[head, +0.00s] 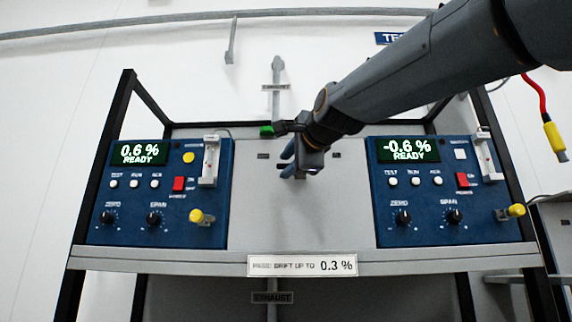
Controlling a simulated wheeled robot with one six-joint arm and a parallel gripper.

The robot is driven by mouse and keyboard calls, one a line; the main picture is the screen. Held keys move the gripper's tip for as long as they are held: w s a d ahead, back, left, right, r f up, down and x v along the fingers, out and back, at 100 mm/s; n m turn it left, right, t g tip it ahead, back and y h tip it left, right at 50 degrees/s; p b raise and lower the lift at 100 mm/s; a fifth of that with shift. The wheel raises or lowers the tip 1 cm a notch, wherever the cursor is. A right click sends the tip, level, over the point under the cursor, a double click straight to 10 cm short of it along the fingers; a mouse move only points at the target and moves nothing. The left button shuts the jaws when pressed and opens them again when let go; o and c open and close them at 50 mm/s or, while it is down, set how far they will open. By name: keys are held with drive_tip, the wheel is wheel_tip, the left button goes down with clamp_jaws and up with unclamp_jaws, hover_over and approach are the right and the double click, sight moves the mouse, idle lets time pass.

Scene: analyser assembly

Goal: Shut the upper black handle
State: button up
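My gripper (298,166) is in front of the grey centre panel (252,205), between the two blue analysers. Its fingers are small and dark here, and I cannot tell whether they are open, shut or holding anything. I cannot make out the upper black handle clearly. Dark small parts show around my gripper, but I cannot separate a handle from the fingers. A grey vertical pipe (278,72) with a small label comes down the wall above. Its lower end passes behind the panel and my wrist.
The left analyser (130,222) reads 0.6 % READY, the right analyser (430,228) -0.6 % READY. Each has a yellow knob at its lower right. A drift sign (302,265) reads 0.3 % on the shelf edge. A red cable with a yellow end (555,140) hangs at right.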

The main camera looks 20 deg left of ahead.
drive_tip(key=shift+x, duration=1.25)
drive_tip(key=shift+d, duration=0.1)
clamp_jaws()
